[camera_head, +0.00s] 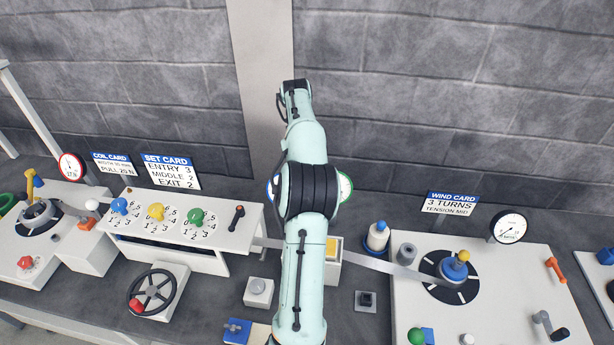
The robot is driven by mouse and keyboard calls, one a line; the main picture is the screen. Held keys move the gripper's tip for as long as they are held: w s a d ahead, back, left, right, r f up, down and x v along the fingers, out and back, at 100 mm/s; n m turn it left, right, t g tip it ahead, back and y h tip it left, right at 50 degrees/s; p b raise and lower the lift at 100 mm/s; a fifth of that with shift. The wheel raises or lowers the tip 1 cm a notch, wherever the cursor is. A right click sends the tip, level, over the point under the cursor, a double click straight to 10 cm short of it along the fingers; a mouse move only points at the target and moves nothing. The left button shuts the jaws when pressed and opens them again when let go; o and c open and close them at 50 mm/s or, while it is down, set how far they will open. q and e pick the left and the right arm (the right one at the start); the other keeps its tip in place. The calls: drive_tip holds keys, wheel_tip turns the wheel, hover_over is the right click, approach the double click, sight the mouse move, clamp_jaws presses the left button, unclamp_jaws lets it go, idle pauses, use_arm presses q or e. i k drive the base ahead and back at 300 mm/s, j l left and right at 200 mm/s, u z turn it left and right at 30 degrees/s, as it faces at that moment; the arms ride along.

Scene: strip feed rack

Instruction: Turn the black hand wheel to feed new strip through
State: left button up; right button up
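The black hand wheel (168,273) lies at the lower left on a pale block, with a red knob (136,306) at its lower-left rim. No gripper touches it. A grey metal strip (378,263) runs from behind my arm to the round black winding plate (440,289) on the right-hand table. A short piece of strip (266,243) shows left of my arm, by the set panel. One of my arms rises through the middle and hides part of the strip's path. I make out no gripper fingers on it, and no other arm shows.
The set panel (226,239) carries blue, yellow and green knobs and a black-and-red lever (236,217). A coil stand (38,217) is at the far left. A small white button block (258,293) stands between the wheel and my arm. A wall closes the back.

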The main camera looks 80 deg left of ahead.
sight(152, 293)
drive_tip(key=k+l, duration=0.1)
drive_tip(key=l, duration=0.65)
drive_tip(key=k+l, duration=0.1)
drive_tip(key=l, duration=0.65)
drive_tip(key=k+l, duration=0.1)
drive_tip(key=l, duration=0.65)
